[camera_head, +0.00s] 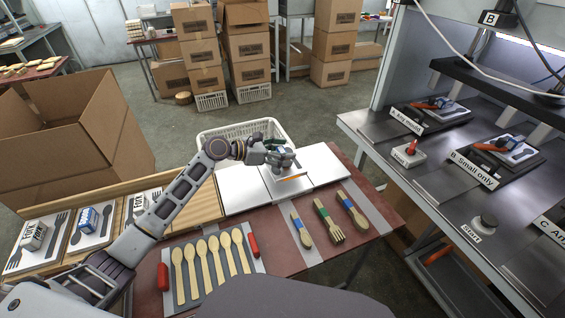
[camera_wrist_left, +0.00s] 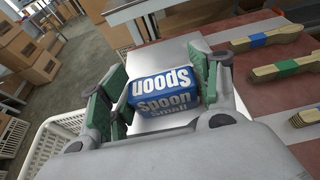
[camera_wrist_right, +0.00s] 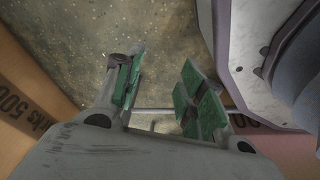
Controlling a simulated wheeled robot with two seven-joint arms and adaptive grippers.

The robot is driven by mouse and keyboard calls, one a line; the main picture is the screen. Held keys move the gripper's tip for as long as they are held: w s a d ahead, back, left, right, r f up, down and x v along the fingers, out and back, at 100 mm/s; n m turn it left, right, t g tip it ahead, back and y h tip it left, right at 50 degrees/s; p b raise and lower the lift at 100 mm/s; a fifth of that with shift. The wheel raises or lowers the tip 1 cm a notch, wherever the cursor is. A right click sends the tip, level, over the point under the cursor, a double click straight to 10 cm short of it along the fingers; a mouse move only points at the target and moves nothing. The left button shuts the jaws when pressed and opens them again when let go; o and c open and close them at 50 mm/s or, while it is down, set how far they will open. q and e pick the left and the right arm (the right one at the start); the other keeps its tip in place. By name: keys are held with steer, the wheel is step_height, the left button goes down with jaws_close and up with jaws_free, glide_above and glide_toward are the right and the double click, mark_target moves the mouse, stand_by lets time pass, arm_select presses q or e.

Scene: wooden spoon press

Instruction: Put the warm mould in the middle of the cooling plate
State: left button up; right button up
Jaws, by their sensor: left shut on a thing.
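My left gripper (camera_head: 281,158) is over the pale cooling plate (camera_head: 243,200) at the table's back edge. In the left wrist view, it (camera_wrist_left: 165,95) is shut on the blue handle block of a mould (camera_wrist_left: 165,88), lettered "Spoon Small". The mould (camera_head: 288,185) is mostly hidden by the gripper in the head view. It is over the middle panel of the plate; I cannot tell whether it touches. My right gripper (camera_wrist_right: 160,95) shows only in the right wrist view. Its green pads are apart with nothing between them, above bare floor.
Several moulds, including a fork mould (camera_head: 33,240), lie in a wooden tray (camera_head: 60,262) at left. Wooden spoons (camera_head: 208,265) and banded cutlery bundles (camera_head: 328,222) lie in front. A white basket (camera_head: 215,132) stands behind the plate. The press bench (camera_head: 440,165) is at right.

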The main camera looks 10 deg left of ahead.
mark_target(279, 160)
arm_select(q)
steer(key=shift+r, duration=0.1)
steer(key=shift+f, duration=0.8)
steer(key=shift+f+b, duration=0.45)
steer(key=shift+f, duration=0.8)
arm_select(e)
steer(key=r, duration=0.1)
steer(key=w+a+r, duration=0.1)
steer(key=shift+w+a+r, duration=0.25)
steer(key=shift+w+r, duration=0.05)
steer(key=shift+r, duration=0.1)
